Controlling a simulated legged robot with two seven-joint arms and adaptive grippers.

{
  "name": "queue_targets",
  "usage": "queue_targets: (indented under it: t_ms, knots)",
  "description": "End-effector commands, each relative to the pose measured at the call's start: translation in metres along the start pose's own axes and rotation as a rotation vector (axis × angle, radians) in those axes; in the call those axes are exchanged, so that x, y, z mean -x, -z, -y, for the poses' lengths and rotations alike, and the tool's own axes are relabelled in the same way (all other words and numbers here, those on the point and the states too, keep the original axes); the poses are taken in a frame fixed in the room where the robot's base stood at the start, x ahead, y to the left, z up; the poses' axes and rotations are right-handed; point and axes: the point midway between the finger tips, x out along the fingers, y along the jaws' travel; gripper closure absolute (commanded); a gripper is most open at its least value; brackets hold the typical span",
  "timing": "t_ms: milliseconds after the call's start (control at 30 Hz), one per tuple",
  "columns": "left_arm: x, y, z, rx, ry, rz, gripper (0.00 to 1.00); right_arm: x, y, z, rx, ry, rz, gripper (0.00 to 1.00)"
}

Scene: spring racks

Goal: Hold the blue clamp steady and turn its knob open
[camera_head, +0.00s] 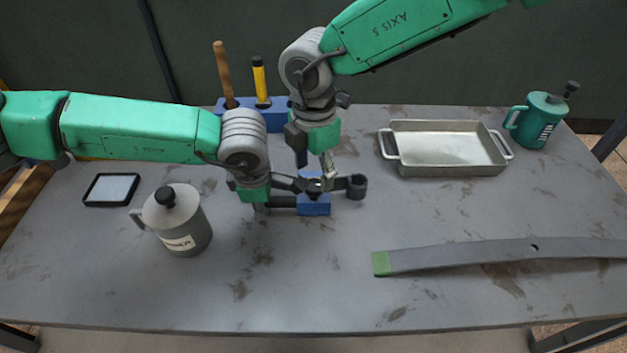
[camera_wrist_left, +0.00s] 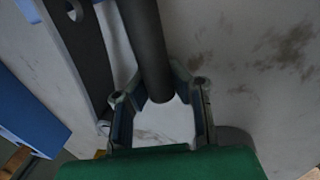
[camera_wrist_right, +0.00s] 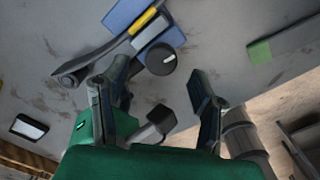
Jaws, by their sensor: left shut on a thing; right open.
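The blue clamp (camera_head: 314,207) lies on the grey table, with dark bars reaching to its left and right. My left gripper (camera_head: 262,205) is at its left side. The left wrist view shows that gripper (camera_wrist_left: 162,100) shut around a dark round bar (camera_wrist_left: 148,40) of the clamp. My right gripper (camera_head: 327,172) points down over the clamp. In the right wrist view the open gripper (camera_wrist_right: 158,70) has the dark round knob (camera_wrist_right: 161,59) showing between its fingertips; contact is not clear. The clamp's blue body (camera_wrist_right: 168,37) shows behind the knob. The right gripper hides part of the clamp in the head view.
A blue rack (camera_head: 270,120) holding wooden and yellow handles stands behind the arms. A grey canister (camera_head: 182,230) stands front left, near a black-framed pad (camera_head: 111,189). A metal tray (camera_head: 445,165), a green canister (camera_head: 540,122) and a long grey leaf spring (camera_head: 470,255) lie right.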

Motion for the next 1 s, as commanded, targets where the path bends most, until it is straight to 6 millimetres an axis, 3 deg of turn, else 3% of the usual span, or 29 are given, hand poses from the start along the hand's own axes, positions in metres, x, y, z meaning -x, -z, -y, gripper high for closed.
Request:
queue_targets:
  t_ms: [233,600,733,767,1000]
  knots:
    - [0.001,0.0,0.0,0.0,-0.002,0.002,1.0,-0.031,0.001,0.0,-0.001,0.0,0.0,0.47]
    - [0.001,0.0,0.0,0.0,-0.002,0.001,1.0,-0.036,0.001,0.0,-0.001,-0.001,0.0,0.47]
    - [0.001,0.0,0.0,0.0,-0.002,0.001,1.0,-0.035,0.001,0.0,-0.001,-0.001,0.0,0.93]
    - [0.001,0.0,0.0,0.0,-0.001,0.001,1.0,-0.035,0.001,-0.001,-0.001,-0.002,0.0,0.97]
    - [0.001,0.0,0.0,-0.001,-0.001,0.002,1.0,-0.035,0.001,-0.001,0.078,-0.003,-0.002,0.97]
